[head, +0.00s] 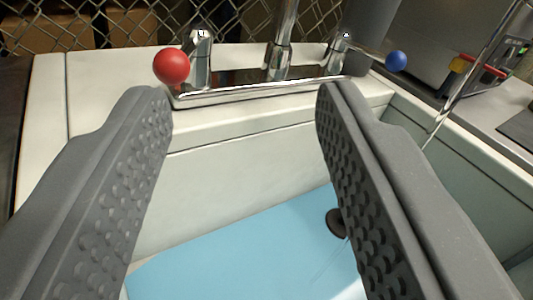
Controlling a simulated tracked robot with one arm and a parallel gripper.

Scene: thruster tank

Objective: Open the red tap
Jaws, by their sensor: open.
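The red tap (172,67) shows as a red ball knob at the left end of a chrome mixer on the far ledge of a tank. A chrome valve body (201,58) stands just right of the ball. My gripper (243,95) is open and empty, its two grey textured fingers wide apart. The left fingertip is just below the red ball in the picture; I cannot tell whether they touch. The right fingertip is below the right half of the mixer.
A blue ball knob (396,61) is on the mixer's right end. A chrome spout column (280,45) rises between. Below lie the tank (220,190) with a light blue bottom and a dark round fitting (336,221). A wire fence (60,25) stands behind; a slanted metal rod (470,75) is at right.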

